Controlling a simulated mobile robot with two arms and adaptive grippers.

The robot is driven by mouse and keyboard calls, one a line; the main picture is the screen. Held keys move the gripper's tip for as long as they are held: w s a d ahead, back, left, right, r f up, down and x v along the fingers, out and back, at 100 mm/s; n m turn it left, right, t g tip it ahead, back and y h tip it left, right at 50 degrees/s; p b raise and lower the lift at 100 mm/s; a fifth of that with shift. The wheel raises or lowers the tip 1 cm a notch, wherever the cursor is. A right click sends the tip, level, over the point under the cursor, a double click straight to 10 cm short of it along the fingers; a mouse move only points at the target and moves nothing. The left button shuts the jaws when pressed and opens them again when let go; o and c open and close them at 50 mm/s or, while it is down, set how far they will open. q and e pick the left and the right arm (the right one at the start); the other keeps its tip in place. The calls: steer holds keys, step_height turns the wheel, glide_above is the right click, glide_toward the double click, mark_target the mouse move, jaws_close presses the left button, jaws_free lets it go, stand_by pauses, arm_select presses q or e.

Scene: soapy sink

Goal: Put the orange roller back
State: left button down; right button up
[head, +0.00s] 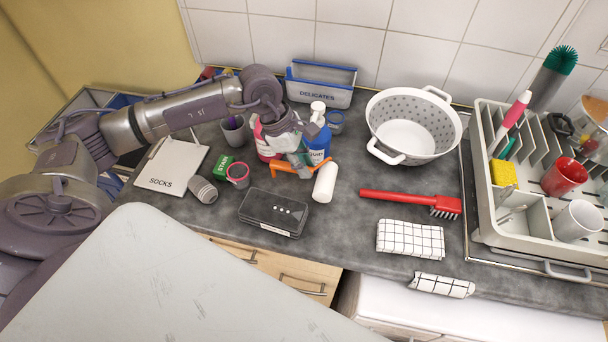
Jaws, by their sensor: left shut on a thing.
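The orange roller has an orange handle (292,167) and a white cylinder (325,183) in the head view. My left gripper (302,160) reaches down from above and is shut on its orange part. The white cylinder points toward the front of the counter, left of the red brush. I cannot tell whether the roller touches the counter. The fingers hide part of the handle. My right gripper is not in view.
Bottles (318,139) stand close behind the gripper, before the DELICATES bin (320,84). A black box (273,213) lies in front. The SOCKS bin (172,165) is left. A white colander (413,126), red brush (411,201) and dish rack (540,240) are right.

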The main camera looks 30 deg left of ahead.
arm_select(q)
step_height(320, 180, down, 4)
steer(key=shift+f+b, duration=0.1)
steer(key=shift+b, duration=0.85)
steer(key=shift+f, duration=0.2)
steer(key=shift+w, duration=0.1)
steer(key=shift+r, duration=0.1)
steer(key=shift+f, duration=0.2)
steer(key=c, duration=1)
jaws_free()
steer(key=shift+r, duration=0.1)
